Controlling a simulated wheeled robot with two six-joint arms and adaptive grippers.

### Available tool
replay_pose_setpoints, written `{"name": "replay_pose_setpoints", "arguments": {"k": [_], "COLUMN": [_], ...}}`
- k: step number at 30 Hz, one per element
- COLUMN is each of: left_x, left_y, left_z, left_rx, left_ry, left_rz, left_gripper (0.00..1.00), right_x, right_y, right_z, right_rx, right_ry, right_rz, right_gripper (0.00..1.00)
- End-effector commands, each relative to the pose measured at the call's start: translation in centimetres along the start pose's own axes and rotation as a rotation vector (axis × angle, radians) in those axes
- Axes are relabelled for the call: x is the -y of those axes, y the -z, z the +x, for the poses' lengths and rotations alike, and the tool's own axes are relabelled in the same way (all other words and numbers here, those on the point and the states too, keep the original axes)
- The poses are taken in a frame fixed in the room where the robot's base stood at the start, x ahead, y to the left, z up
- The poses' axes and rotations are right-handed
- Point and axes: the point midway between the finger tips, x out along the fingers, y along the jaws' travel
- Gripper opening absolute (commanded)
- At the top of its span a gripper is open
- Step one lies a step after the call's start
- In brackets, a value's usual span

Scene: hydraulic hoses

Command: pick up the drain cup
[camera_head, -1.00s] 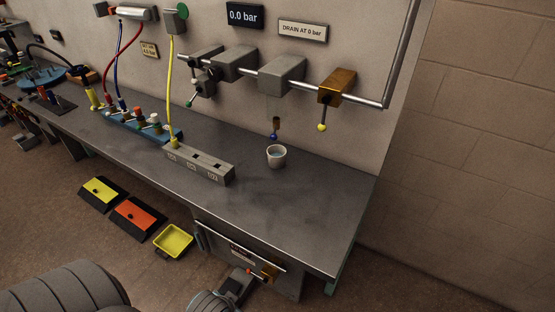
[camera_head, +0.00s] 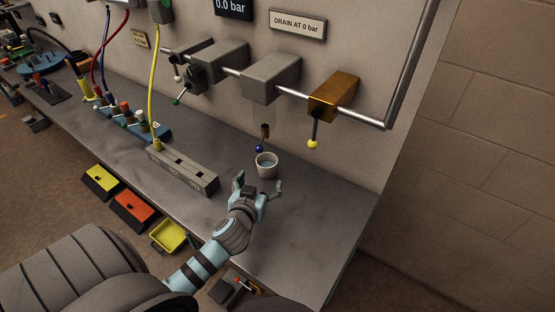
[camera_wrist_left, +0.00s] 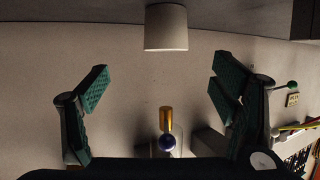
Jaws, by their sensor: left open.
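My left gripper (camera_head: 259,183) is open and empty, just in front of the cup on the near side. Its green-padded fingers (camera_wrist_left: 160,84) are spread wide, and the cup is beyond them, not between them. My right gripper is not in view.
A brass drain nozzle (camera_head: 265,131) with a blue ball (camera_head: 259,149) hangs just above and behind the cup. A brass valve block (camera_head: 333,95) with a yellow-knobbed lever is to the right. A grey slotted block (camera_head: 184,169) lies left. The bench right of the cup is clear.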

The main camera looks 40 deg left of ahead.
Motion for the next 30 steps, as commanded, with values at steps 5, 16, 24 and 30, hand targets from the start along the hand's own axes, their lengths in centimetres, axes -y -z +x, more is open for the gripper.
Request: {"name": "replay_pose_setpoints", "arguments": {"k": [5,16,24,30], "left_x": [0.1,0.4,0.4,0.4], "left_y": [0.0,0.3,0.3,0.4], "left_z": [4.1,10.8,14.1,14.1], "left_rx": [-0.002,0.001,0.002,0.001], "left_ry": [0.003,0.003,0.000,0.000], "left_rz": [-0.001,-0.001,0.000,0.000], "left_gripper": [0.80,0.80,0.80,0.67], "right_x": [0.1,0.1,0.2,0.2], "right_y": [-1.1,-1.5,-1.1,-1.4], "right_z": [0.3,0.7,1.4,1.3], "right_rx": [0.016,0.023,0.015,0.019], "right_ry": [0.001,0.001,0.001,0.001], "right_rz": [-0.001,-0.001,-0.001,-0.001], "right_gripper": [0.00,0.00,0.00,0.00]}}
